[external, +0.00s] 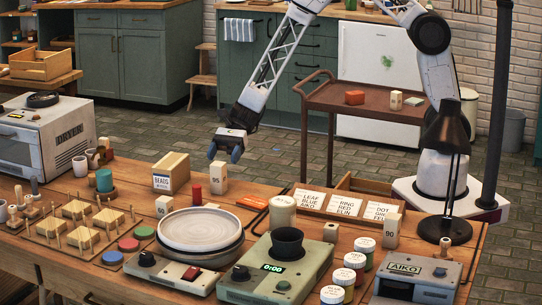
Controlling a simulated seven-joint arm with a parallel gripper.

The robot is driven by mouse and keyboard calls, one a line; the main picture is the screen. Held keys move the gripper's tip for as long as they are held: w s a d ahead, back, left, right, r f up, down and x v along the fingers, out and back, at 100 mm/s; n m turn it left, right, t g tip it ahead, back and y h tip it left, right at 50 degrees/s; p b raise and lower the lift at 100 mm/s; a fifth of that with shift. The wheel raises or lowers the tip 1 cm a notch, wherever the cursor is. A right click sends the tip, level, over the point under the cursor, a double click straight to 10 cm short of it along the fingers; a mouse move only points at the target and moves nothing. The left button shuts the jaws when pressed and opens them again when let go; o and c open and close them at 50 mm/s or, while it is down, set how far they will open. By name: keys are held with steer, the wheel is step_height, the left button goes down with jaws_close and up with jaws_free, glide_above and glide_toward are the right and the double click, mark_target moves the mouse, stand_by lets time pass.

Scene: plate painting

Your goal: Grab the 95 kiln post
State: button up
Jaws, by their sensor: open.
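The 95 kiln post (218,179) is a cream upright block with a dark number, standing on the wooden table near its back edge. A red cylinder (197,194) stands just left of it and in front. My gripper (224,153) has blue fingertips and is open and empty. It hangs above the post in the picture, apart from it; its exact depth over the table is hard to tell. Similar cream posts are the 60 post (164,207) at the left and the 90 post (391,230) at the right.
A wooden box (171,173) stands left of the post. A card tray (346,201) lies to the right. A brown cart (345,97) behind carries a red block and another cream post (396,100).

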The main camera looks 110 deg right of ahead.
mark_target(219, 163)
steer(key=shift+x, duration=2.4)
steer(key=c, duration=1.3)
steer(key=shift+o, duration=0.2)
steer(key=shift+r, duration=0.2)
steer(key=shift+r, duration=1.35)
steer(key=shift+s+r, duration=0.2)
steer(key=shift+r, duration=0.1)
steer(key=s+a+r, duration=0.1)
steer(key=s+a, duration=0.1)
steer(key=s, duration=1.3)
steer(key=shift+s+a+r, duration=0.2)
steer(key=shift+s+a, duration=0.05)
steer(key=shift+a, duration=0.1)
